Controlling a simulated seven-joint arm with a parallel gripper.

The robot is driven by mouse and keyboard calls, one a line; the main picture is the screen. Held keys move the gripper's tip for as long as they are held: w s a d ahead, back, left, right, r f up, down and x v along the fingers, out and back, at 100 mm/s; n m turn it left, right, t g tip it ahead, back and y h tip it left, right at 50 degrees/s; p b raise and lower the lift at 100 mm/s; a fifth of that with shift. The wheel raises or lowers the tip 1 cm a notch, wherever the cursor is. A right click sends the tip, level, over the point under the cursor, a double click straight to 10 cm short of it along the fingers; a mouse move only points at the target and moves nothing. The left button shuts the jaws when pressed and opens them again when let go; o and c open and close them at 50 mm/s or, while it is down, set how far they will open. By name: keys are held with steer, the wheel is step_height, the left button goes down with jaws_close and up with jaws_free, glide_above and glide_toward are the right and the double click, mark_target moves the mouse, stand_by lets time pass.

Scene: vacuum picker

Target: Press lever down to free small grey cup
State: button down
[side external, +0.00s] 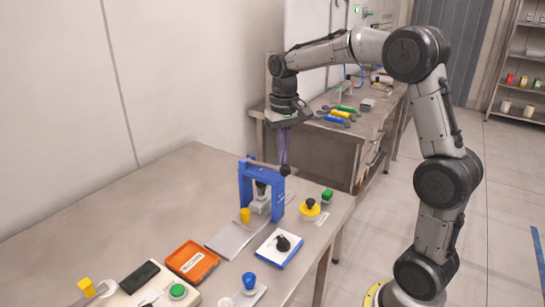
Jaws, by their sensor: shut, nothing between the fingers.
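The lever (268,166) is a dark bar across the top of a blue press frame (245,186); its dark round knob (284,170) is at the right end. The bar looks close to level. My gripper (283,165) points down with its thin purplish fingers shut and empty. The fingertips are at or just above the knob; I cannot tell whether they touch it. A dark and grey part sits inside the frame, above a light grey block (259,205). The small grey cup cannot be made out clearly and may be among these parts.
A yellow peg (245,215), a grey plate (229,240), an orange tray (192,261), a white-and-blue dial box (279,249), a blue knob (249,281) and a yellow button (310,209) surround the press. The table's back left is clear.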

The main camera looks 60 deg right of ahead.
step_height(320, 180, up, 7)
stand_by(0.8)
steer(key=s+a+r+n+t, duration=0.3)
steer(key=s+a+r, duration=0.2)
steer(key=s+a, duration=0.55)
steer(key=s+a+f+n+t, duration=0.1)
steer(key=s+f+n+t, duration=0.1)
steer(key=s+f, duration=0.8)
steer(key=shift+s+a+f+n+t, duration=0.25)
steer(key=shift+s+f+n+t, duration=0.1)
steer(key=shift+f+n, duration=0.15)
steer(key=shift+r, duration=0.1)
